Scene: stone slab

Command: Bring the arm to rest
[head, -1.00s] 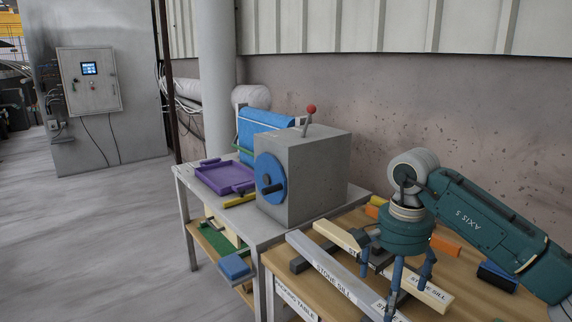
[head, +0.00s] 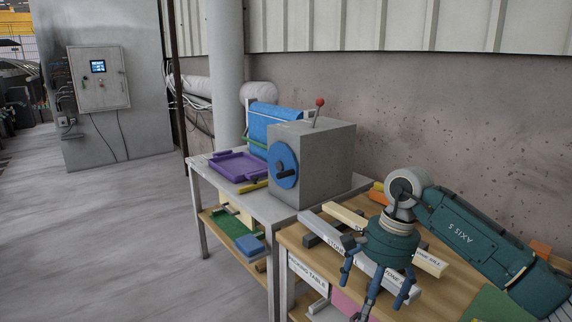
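My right gripper (head: 377,289) comes in from the right on a green arm marked AXIS 5. Its blue-grey fingers are spread, with nothing seen between them. It hangs over the near side of the packing table (head: 309,272), in front of the stone sills. A grey stone sill (head: 338,244) lies partly hidden behind the gripper. A cream sill (head: 346,216) lies behind it, its middle also covered by the gripper. I cannot tell whether a finger touches the grey sill. My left gripper is out of view.
A grey machine box (head: 325,160) with a blue wheel and red-knobbed lever stands on the adjoining grey table. A purple tray (head: 237,179) lies to its left. Orange blocks (head: 540,249) lie behind my arm. A control cabinet (head: 99,78) stands far left. The left floor is clear.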

